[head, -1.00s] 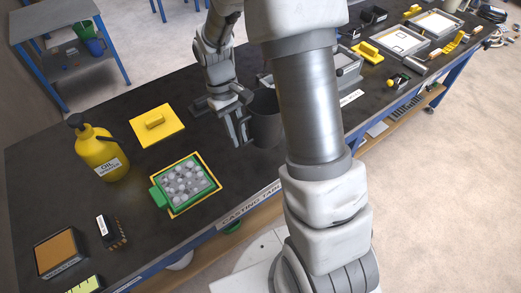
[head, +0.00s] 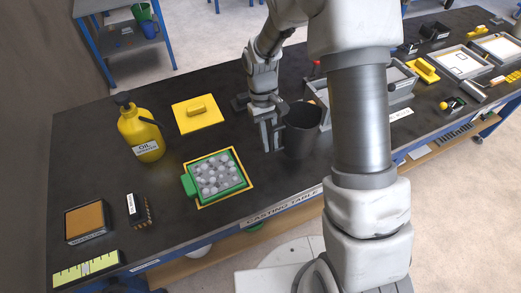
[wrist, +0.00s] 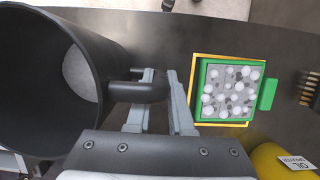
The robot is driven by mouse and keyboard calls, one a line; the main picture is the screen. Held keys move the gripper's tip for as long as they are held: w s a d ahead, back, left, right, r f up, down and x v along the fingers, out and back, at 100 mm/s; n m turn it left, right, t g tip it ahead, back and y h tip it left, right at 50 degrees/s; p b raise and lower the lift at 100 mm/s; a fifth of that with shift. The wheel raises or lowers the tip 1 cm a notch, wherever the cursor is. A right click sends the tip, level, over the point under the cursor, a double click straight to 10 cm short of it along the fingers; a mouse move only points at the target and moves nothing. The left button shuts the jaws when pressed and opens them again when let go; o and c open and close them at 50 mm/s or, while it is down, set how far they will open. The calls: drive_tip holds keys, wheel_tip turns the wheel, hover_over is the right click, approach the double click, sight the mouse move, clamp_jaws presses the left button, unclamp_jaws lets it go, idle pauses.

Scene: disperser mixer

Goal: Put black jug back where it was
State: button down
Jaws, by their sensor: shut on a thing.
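The black jug (head: 302,132) is upright at the middle of the dark table, close to its front edge. I cannot tell whether its base touches the table. My gripper (head: 270,134) is left of the jug, with its fingers pointing down, shut on the jug's handle. In the wrist view the jug (wrist: 25,85) fills the left side, its open mouth facing the camera and a pale round patch showing inside. Its handle (wrist: 140,91) runs between the fingers of my gripper (wrist: 160,105).
Left of the jug, a green tray (head: 185,185) of grey balls sits inside a yellow outline. A grey box (head: 402,90) is partly hidden by my arm. Bare table lies between tray and jug.

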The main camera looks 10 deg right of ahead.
drive_tip(key=shift+w+a+f, duration=0.25)
drive_tip(key=shift+a+f, duration=0.25)
drive_tip(key=shift+f, duration=0.5)
drive_tip(key=shift+w+a+f, duration=0.25)
drive_tip(key=shift+a+f, duration=0.25)
drive_tip(key=shift+f, duration=0.5)
drive_tip(key=shift+w+a+f, duration=0.25)
drive_tip(key=shift+a+f, duration=0.25)
drive_tip(key=shift+f, duration=0.5)
drive_tip(key=shift+f, duration=0.15)
drive_tip(key=c, duration=0.8)
unclamp_jaws()
